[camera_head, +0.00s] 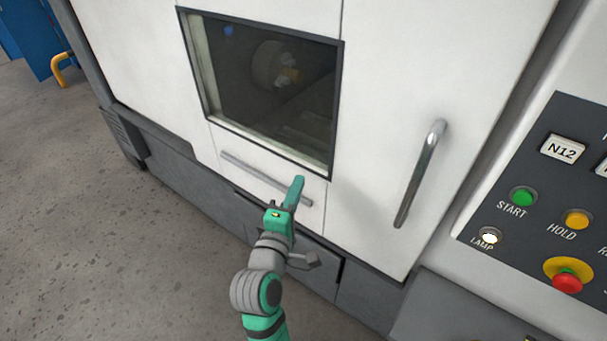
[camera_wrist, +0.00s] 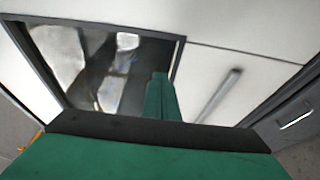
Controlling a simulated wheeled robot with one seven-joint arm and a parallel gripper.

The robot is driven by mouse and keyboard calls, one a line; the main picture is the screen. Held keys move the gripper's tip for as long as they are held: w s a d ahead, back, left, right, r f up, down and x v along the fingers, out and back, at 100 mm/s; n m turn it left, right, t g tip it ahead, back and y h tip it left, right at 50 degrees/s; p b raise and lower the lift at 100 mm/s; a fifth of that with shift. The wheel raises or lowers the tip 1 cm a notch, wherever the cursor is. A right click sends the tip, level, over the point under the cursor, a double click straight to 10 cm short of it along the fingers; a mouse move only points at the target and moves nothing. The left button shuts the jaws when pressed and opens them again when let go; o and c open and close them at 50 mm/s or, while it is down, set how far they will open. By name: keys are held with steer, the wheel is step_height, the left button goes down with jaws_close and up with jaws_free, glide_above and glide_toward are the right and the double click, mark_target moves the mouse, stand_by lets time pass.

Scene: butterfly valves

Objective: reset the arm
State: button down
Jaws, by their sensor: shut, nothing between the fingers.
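My gripper (camera_head: 295,190) is green and shut, with nothing between its fingers. In the head view it is raised in front of the white machine door, below the window's lower right corner and over the right end of a thin horizontal bar (camera_head: 262,178). In the wrist view the shut fingers of my gripper (camera_wrist: 160,95) point at the machine front, between the window and the door handle. I cannot tell the exact gap to the door.
The machine has a dark window (camera_head: 265,85), also in the wrist view (camera_wrist: 95,70), and a vertical metal handle (camera_head: 420,172). A control panel (camera_head: 540,200) with buttons is at right. Grey floor (camera_head: 90,230) lies open at left. A blue cabinet (camera_head: 35,40) stands behind.

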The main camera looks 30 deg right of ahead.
steer(key=s+a+f+t+y, duration=0.2)
steer(key=s+a+f+y, duration=0.35)
steer(key=a+f, duration=0.35)
steer(key=s+a+f+t+y, duration=0.1)
steer(key=s+a+f+y, duration=0.4)
steer(key=a+f, duration=0.4)
steer(key=s+a+f+m+y, duration=0.1)
steer(key=s+a+m, duration=0.3)
steer(key=s, duration=0.6)
steer(key=s+a+f+m+y, duration=0.1)
steer(key=s+a+m, duration=0.3)
steer(key=s, duration=0.7)
steer(key=shift+f+m+y, duration=0.3)
steer(key=shift+f+y, duration=0.05)
steer(key=shift+f, duration=0.05)
steer(key=shift+s+a, duration=0.1)
